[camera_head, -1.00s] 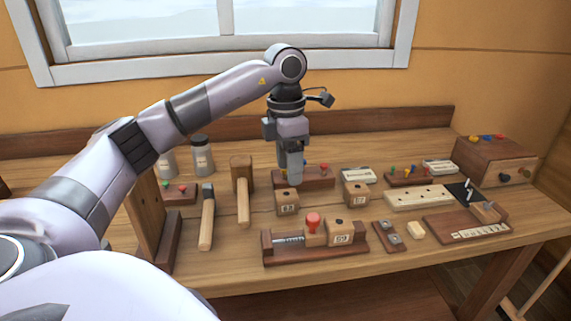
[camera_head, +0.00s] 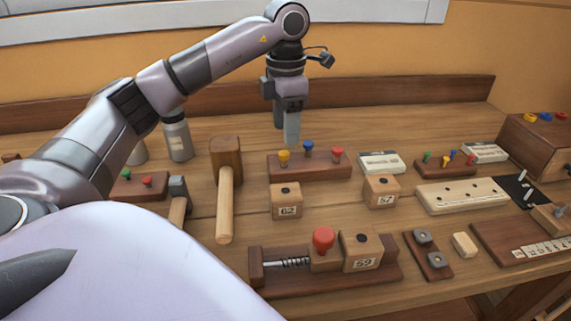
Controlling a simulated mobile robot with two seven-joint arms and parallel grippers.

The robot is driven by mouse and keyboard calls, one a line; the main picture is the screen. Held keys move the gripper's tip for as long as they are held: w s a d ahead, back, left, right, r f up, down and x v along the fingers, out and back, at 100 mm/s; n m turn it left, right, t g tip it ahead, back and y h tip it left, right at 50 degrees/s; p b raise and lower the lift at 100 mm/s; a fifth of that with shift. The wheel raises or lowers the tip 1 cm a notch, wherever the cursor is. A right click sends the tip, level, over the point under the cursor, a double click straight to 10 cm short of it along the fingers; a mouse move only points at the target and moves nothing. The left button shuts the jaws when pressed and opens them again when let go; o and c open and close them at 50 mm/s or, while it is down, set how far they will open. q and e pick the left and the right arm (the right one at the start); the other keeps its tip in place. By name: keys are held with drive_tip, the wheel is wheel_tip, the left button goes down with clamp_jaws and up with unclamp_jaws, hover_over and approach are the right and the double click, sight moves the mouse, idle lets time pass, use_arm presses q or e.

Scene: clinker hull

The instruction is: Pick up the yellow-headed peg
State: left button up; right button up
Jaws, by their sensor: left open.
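A yellow-headed peg (camera_head: 284,156) stands upright at the left end of a dark wooden peg block (camera_head: 325,168), with a blue-headed peg (camera_head: 308,149) and a red-headed peg (camera_head: 337,154) to its right. My left gripper (camera_head: 291,140) points down just above or behind the yellow head in the picture; the exact gap cannot be told. The gripper is open and holds nothing visible. My right gripper is out of view.
A mallet (camera_head: 225,165) lies left of the peg block. Numbered wooden blocks (camera_head: 286,202) (camera_head: 382,193) stand in front of it. A spring clamp fixture (camera_head: 325,280) with a red knob is nearest.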

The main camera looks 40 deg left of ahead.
sight(284, 153)
use_arm(q)
drive_tip(key=shift+w+a+f, duration=0.2)
drive_tip(key=shift+f, duration=0.5)
drive_tip(key=f, duration=0.6)
drive_tip(key=shift+a+f, duration=0.35)
drive_tip(key=shift+f, duration=0.05)
drive_tip(key=shift+c, duration=0.3)
clamp_jaws()
